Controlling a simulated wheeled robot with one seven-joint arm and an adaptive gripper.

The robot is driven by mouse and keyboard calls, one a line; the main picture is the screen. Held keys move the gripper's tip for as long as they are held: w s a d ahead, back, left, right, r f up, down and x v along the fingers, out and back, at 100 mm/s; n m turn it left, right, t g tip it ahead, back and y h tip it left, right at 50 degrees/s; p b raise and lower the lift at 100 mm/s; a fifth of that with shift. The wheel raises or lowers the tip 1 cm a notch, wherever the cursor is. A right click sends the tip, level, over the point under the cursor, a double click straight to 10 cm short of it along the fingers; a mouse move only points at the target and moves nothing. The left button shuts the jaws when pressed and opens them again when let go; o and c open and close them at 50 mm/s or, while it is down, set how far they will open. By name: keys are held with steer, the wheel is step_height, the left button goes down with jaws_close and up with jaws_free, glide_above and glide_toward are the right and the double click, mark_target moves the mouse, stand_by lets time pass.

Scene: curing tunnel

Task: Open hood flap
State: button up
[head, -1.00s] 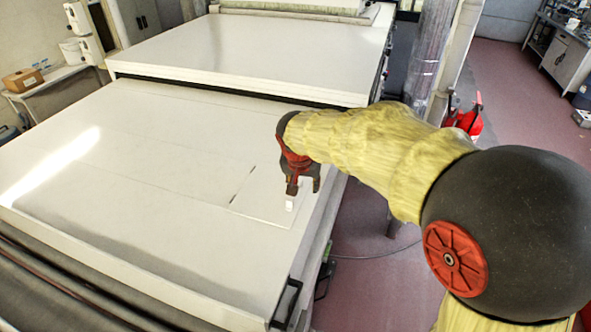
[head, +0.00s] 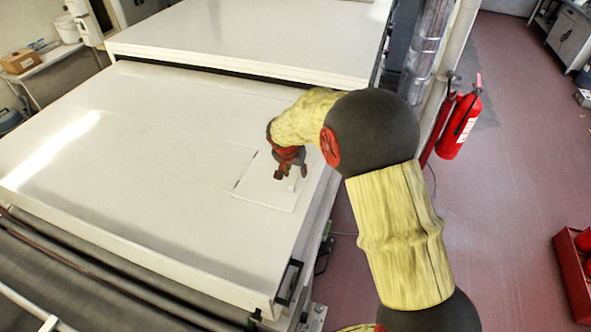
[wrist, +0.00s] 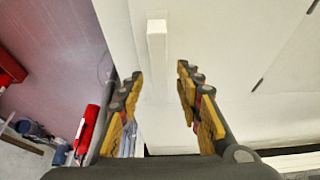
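The hood flap (head: 262,198) is a white rectangular panel in the near white hood's top, close to its right edge. It lies flat or nearly flat, with a short dark slit at its left side. The flap also shows in the wrist view (wrist: 222,55), with a dark slit at right. A small white handle (wrist: 157,45) stands out from it. My gripper (head: 291,176) is over the flap's right part. In the wrist view, my gripper (wrist: 160,78) is open, its yellow-padded fingers apart. The handle lines up with the gap; whether it is between the fingertips in depth I cannot tell.
A second white hood (head: 250,40) lies behind. A black handle (head: 289,282) sits at the near hood's front right corner. A red fire extinguisher (head: 460,125) hangs by a post at right. A red box (head: 575,270) stands on the open floor (head: 500,220).

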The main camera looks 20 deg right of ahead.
steer(key=shift+f, duration=0.25)
steer(key=shift+c, duration=0.5)
steer(key=c, duration=0.8)
jaws_close()
